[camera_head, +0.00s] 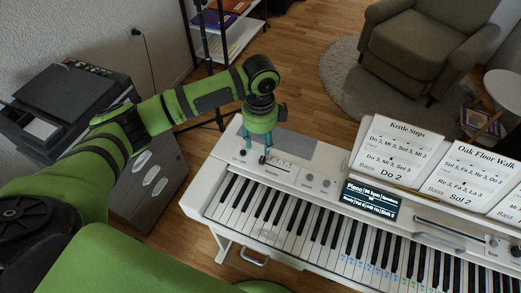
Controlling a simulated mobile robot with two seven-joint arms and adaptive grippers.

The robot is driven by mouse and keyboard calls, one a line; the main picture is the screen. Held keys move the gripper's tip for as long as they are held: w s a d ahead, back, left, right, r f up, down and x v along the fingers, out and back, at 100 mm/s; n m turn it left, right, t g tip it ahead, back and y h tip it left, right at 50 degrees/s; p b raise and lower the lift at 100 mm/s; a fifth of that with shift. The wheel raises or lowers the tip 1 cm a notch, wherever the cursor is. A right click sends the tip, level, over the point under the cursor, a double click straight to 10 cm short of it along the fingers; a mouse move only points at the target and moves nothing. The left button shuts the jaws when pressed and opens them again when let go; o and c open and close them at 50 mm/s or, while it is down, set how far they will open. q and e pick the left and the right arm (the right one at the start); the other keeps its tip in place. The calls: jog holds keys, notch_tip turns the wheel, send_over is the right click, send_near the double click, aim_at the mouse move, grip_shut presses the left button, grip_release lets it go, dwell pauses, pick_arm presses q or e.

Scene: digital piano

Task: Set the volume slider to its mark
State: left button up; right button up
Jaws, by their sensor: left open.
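The white digital piano (210,203) stands at the right with its keys towards the lower edge. On the left end of its top panel, a small dark knob (262,160) sits beside a strip with fine marks (280,164); it may be the volume slider, but its label and mark are too small to read. My left gripper (259,147) points down over this part of the panel. Its teal fingers are apart, close around or just above the knob; I cannot tell whether they touch it. My right gripper is not in view.
A printer (68,105) on a cabinet is at the left, an armchair (422,45) at the back.

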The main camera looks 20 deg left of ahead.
pick_arm(q)
jog(key=shift+r, duration=2.4)
